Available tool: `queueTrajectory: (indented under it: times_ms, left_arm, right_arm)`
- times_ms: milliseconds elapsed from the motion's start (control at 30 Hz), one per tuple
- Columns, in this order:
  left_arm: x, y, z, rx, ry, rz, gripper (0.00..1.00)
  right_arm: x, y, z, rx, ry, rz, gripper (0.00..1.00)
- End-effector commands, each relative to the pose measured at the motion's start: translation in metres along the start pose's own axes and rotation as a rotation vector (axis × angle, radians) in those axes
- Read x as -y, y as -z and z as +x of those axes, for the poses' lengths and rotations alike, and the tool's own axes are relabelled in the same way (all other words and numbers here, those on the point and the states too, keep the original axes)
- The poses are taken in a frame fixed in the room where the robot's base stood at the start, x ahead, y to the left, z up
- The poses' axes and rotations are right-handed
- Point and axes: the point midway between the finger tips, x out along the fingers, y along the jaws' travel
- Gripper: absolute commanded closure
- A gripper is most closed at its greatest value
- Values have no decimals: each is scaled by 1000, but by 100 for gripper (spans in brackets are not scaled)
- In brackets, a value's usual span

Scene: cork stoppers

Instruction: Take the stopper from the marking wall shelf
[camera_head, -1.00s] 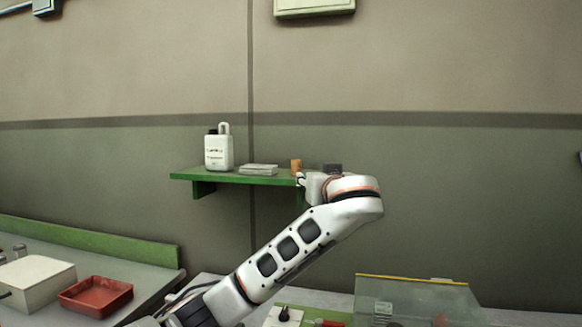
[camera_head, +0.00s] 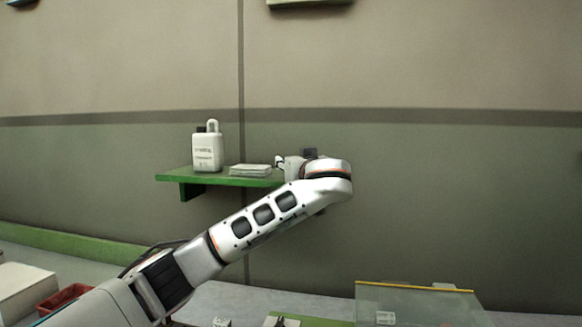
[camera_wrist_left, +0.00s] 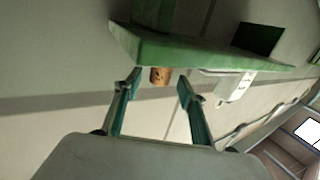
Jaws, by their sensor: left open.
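The cork stopper (camera_wrist_left: 160,76) is a small brown cylinder at the green wall shelf (camera_head: 218,179). In the left wrist view, the shelf's long edge (camera_wrist_left: 165,50) runs across the top and the picture is strongly rotated. My left gripper (camera_wrist_left: 158,86) is open. Its two fingers stand apart, one to each side of the stopper as seen from the wrist, with no contact visible. In the head view, my left wrist and gripper (camera_head: 280,163) are at the shelf's right end and hide the stopper. My right gripper is not in view.
A white bottle (camera_head: 207,153) stands on the shelf's left part; it also shows in the wrist view (camera_wrist_left: 236,88). A flat white stack (camera_head: 250,170) lies between bottle and gripper. A red tray (camera_head: 62,298) and a clear-panelled box (camera_head: 415,300) are below.

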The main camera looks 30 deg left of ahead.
Motion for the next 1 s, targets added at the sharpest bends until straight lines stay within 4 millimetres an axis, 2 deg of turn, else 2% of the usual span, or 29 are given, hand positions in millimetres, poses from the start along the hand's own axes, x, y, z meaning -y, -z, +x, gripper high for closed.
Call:
queueTrajectory:
  times_ms: [167, 433, 567, 1000]
  left_arm:
    - [0, 1, 17, -1, 1, 1, 59]
    - [0, 0, 19, 1, 0, 0, 59]
    - [0, 0, 19, 1, 0, 0, 88]
    - [-1, 2, 19, 0, 0, -1, 88]
  right_arm:
    - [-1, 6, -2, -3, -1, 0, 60]
    - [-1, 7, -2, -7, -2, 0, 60]
    - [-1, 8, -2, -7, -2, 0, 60]
    - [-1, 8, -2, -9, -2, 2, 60]
